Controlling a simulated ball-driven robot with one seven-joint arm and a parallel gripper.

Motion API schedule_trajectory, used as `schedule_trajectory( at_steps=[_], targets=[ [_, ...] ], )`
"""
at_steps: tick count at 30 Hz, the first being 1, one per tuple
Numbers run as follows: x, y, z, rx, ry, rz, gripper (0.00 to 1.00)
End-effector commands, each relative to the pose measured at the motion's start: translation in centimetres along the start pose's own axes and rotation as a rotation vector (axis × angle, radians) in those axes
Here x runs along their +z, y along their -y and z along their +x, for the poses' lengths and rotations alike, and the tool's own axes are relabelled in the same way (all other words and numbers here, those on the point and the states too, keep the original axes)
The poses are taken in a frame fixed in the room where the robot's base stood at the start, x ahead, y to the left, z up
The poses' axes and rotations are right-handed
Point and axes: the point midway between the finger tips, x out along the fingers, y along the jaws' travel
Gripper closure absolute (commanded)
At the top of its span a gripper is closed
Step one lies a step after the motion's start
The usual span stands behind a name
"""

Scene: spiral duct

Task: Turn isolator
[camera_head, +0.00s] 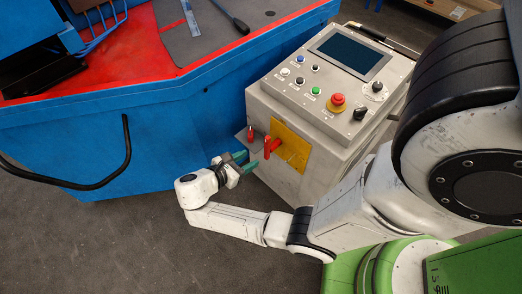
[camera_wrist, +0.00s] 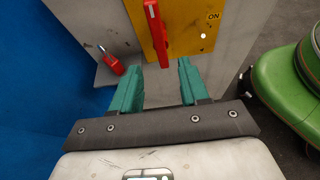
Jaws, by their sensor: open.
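The isolator is a red handle (camera_head: 268,147) on a yellow plate (camera_head: 290,146) on the side of a grey control cabinet. In the wrist view the red handle (camera_wrist: 157,33) stands upright on the yellow plate (camera_wrist: 190,28), with the word ON to its right. My gripper (camera_head: 248,161) is open, its green fingers pointing toward the handle. In the wrist view my gripper (camera_wrist: 158,80) has its two fingers apart, and the handle's lower end appears in line with the gap between them. I cannot tell whether the fingers touch the handle.
A red padlock (camera_wrist: 113,63) hangs to the left of the plate. The cabinet top has a screen (camera_head: 347,50), several buttons and a red emergency stop (camera_head: 337,101). A blue machine (camera_head: 100,130) with a black bar handle (camera_head: 123,150) stands left. Open floor (camera_head: 110,250) lies in front.

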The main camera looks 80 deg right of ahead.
Motion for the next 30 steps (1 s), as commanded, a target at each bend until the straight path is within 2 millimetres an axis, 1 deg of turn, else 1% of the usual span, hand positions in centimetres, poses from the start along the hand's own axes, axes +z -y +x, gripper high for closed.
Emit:
schedule_trajectory(
  at_steps=[5, 12, 18, 21, 24, 30],
  targets=[
    [0.0, 0.1, 1.8, -0.004, 0.005, -0.004, 0.55],
    [-0.1, 0.2, 6.1, -0.006, 0.003, -0.004, 0.55],
    [0.0, 0.1, 9.1, -0.004, 0.003, -0.002, 0.55],
    [0.0, 0.1, 10.1, -0.002, 0.002, -0.003, 0.55],
    [0.0, 0.1, 10.6, -0.002, 0.002, -0.002, 0.55],
    [0.0, 0.1, 10.8, 0.0, 0.001, -0.002, 0.55]
  ],
)
